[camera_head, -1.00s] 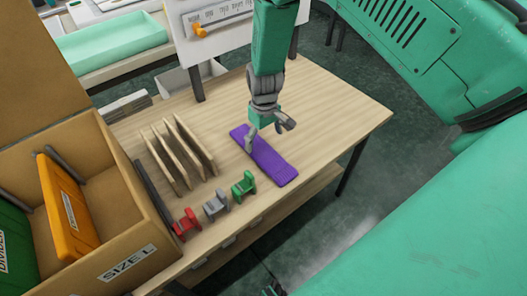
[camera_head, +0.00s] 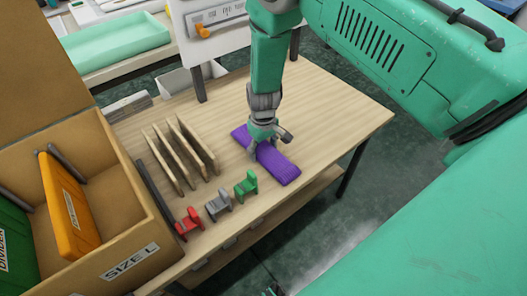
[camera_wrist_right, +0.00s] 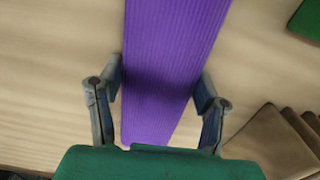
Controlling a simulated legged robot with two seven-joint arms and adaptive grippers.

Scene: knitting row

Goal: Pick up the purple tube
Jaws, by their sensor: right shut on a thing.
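The purple tube (camera_head: 281,171) is a long, ribbed, soft-looking strip lying on the wooden table. My right gripper (camera_head: 264,151) is down over its middle, shut on it with one finger at each long side. In the right wrist view the tube (camera_wrist_right: 172,35) runs between the two fingers, which press against its edges. The tube appears to rest on the tabletop; no gap under it is visible. Part of its middle is hidden by the gripper in the head view. My left gripper does not show.
Left of the tube stand several upright wooden dividers (camera_head: 181,152). In front are a red clip (camera_head: 188,223), a grey clip (camera_head: 218,205) and a green clip (camera_head: 247,187). A cardboard box (camera_head: 140,243) stands at left. The table's right side (camera_head: 345,115) is clear.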

